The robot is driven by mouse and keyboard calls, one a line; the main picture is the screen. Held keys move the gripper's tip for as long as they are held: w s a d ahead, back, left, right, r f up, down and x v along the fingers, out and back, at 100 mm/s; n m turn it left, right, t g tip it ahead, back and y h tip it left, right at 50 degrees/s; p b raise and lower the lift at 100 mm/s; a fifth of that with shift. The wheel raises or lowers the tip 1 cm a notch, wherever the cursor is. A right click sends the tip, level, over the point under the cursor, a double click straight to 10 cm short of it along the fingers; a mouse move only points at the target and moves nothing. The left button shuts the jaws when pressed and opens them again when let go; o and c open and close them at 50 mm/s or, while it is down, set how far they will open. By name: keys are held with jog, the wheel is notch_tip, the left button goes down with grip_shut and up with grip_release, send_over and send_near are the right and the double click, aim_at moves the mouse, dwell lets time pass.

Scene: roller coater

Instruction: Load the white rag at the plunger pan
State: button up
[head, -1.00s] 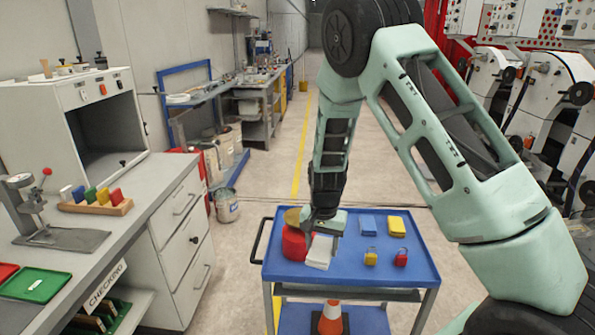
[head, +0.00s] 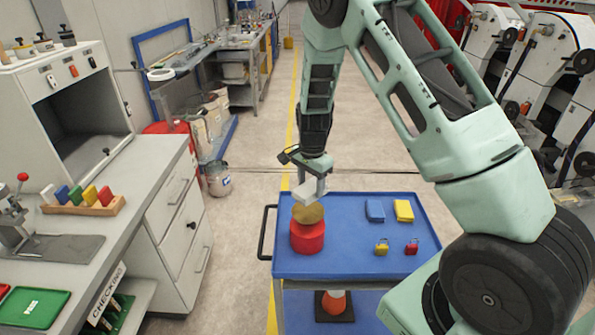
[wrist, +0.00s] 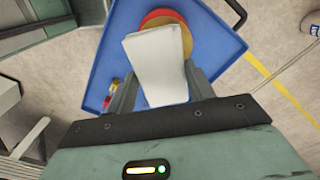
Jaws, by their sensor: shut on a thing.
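The white rag (head: 305,193) is a folded pale block held by my gripper (head: 318,186) above the left part of the blue cart. In the wrist view the rag (wrist: 155,60) sits between both fingers (wrist: 160,95). Below it stands a red round can (head: 307,238) with a brass-coloured round top (head: 308,214), which I take to be the plunger pan. The red can and brass top also show partly behind the rag in the wrist view (wrist: 165,17). The rag looks raised over the pan, and I cannot tell the exact gap.
On the blue cart (head: 340,262) lie a blue block (head: 375,210), a yellow block (head: 403,210), a yellow padlock (head: 381,247) and a red padlock (head: 411,247). An orange cone (head: 334,303) is on the lower shelf. A grey bench (head: 110,215) stands left.

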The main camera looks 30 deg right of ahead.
jog(key=shift+w+f, duration=0.1)
jog(key=shift+w, duration=0.35)
jog(key=b, duration=0.5)
send_over(308, 210)
jog(key=shift+f, duration=2.9)
jog(key=shift+f+b, duration=0.55)
jog(key=shift+f, duration=0.55)
jog(key=shift+r+p, duration=2.75)
jog(key=shift+r, duration=0.85)
jog(key=shift+s+f, duration=0.1)
jog(key=shift+s, duration=0.05)
